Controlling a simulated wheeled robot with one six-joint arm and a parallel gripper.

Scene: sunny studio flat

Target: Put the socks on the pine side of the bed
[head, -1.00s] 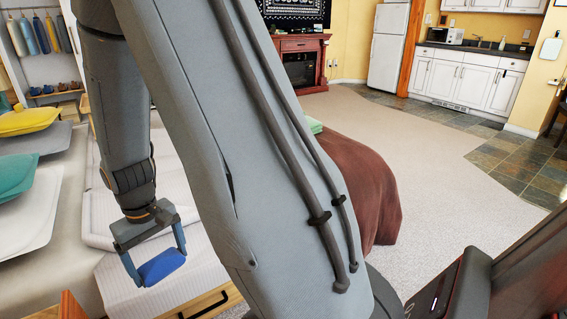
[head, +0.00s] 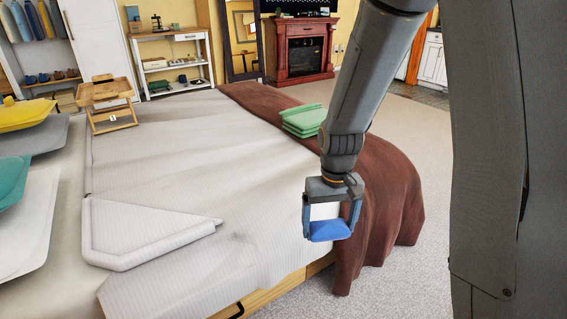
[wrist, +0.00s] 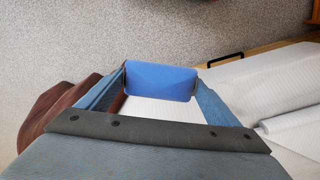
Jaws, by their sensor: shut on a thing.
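My gripper (head: 331,228) is shut on the blue socks (head: 329,231), a rolled bundle held between its two fingers. The bundle also shows in the wrist view (wrist: 160,82), with a finger at each end. In the head view it hangs in front of the near right corner of the bed (head: 190,150), by the brown throw. The bed has a white ribbed cover and a pine frame (head: 275,294) with a dark handle along its near side. In the wrist view, carpet and part of the white cover lie beyond the socks.
A brown throw (head: 385,195) drapes over the bed's right end, with folded green cloths (head: 303,120) on it. A small wooden tray table (head: 106,101) stands on the far part of the bed. Pillows (head: 25,215) lie at the left. The bed's middle is clear.

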